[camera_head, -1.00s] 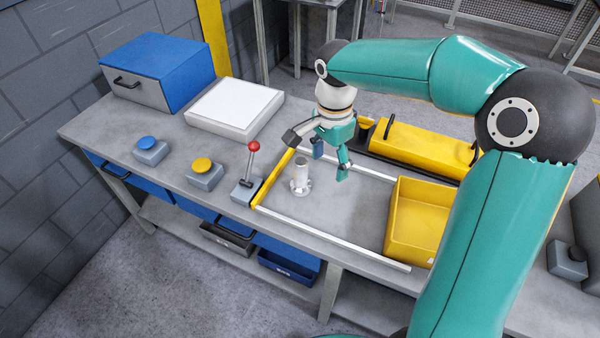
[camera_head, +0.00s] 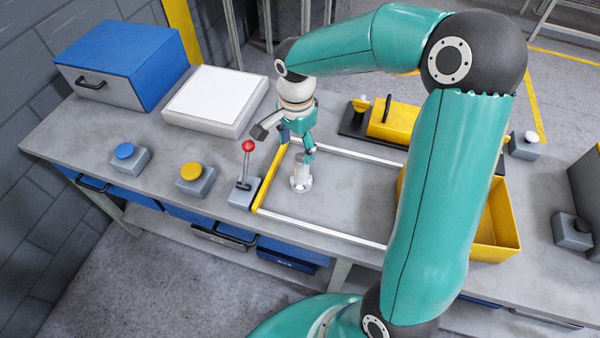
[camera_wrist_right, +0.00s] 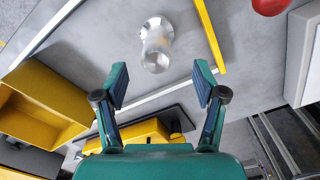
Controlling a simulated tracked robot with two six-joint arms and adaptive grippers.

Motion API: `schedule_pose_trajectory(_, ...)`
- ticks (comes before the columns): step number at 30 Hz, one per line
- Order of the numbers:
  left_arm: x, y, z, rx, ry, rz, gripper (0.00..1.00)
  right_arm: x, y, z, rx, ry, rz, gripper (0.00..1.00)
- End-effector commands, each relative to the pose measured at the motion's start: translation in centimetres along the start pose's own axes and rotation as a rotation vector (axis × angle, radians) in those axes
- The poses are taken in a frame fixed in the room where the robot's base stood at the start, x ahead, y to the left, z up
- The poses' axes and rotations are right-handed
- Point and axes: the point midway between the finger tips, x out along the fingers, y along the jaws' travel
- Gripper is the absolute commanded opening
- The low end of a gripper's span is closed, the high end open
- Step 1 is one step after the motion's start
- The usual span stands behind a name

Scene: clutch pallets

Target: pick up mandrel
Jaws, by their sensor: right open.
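The mandrel (camera_head: 301,177), a silver cylinder on a round flanged foot, stands upright on the table inside a white-and-yellow framed area. It also shows in the right wrist view (camera_wrist_right: 157,48), beyond the fingertips and near the middle. My right gripper (camera_head: 297,146) is just behind and above the mandrel in the head view, with its near finger partly over the mandrel's top. In the wrist view the right gripper (camera_wrist_right: 161,84) is open, with nothing between its fingers. I cannot tell whether a finger touches the mandrel. My left gripper is not in view.
A lever with a red knob (camera_head: 248,146) stands left of the frame's yellow strip (camera_head: 271,178). A yellow bin (camera_head: 497,225) lies right, partly behind my arm. A yellow case (camera_head: 392,121) is behind. Blue and yellow button boxes and a white panel (camera_head: 215,99) are left.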

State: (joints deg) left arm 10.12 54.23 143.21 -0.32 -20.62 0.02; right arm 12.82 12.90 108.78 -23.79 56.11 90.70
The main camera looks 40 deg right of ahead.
Motion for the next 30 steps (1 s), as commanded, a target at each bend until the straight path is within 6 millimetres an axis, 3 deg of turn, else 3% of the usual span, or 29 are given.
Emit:
schedule_pose_trajectory(6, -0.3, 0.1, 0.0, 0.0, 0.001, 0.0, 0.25, 3.9, 0.2, -0.2, 0.006, -0.001, 0.004, 0.7)
schedule_pose_trajectory(14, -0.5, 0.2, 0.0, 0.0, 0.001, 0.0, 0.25, 5.5, 0.4, -0.5, 0.007, -0.001, 0.002, 0.7)
schedule_pose_trajectory(24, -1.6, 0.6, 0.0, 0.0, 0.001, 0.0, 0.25, 9.8, 1.0, -1.2, 0.007, -0.002, 0.003, 0.7)
schedule_pose_trajectory(30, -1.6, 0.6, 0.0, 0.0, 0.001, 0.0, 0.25, 10.3, 0.9, -1.2, 0.007, -0.002, -0.002, 0.7)
